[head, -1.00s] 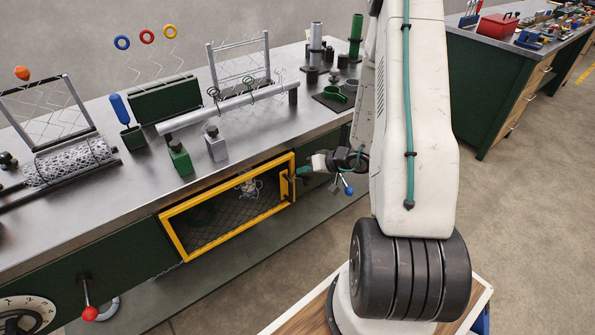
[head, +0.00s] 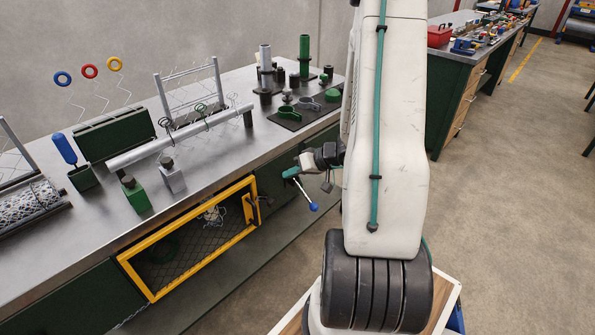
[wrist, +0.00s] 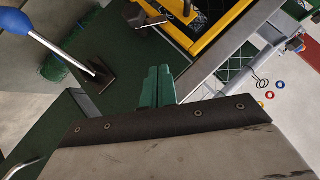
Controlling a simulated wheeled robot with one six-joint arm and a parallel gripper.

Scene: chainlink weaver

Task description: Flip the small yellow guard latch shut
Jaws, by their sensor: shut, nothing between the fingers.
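The yellow guard frame (head: 205,258) with dark mesh is set in the bench front. The small yellow guard latch (head: 251,208) appears at its right end; whether it is open or shut is too small to tell. In the wrist view, the yellow frame (wrist: 222,32) crosses the top, and the latch area beside it is partly cut off. My gripper (head: 288,173) is right of the guard's right edge, apart from it, in front of the green bench panel. In the wrist view, its green fingers (wrist: 157,84) are together with nothing between them.
A lever with a blue ball (head: 313,206) sticks out just below my gripper; its blue end (wrist: 24,20) is at upper left in the wrist view. The bench top (head: 215,165) above holds a long grey tube, green and grey bottles and racks. Open floor lies right.

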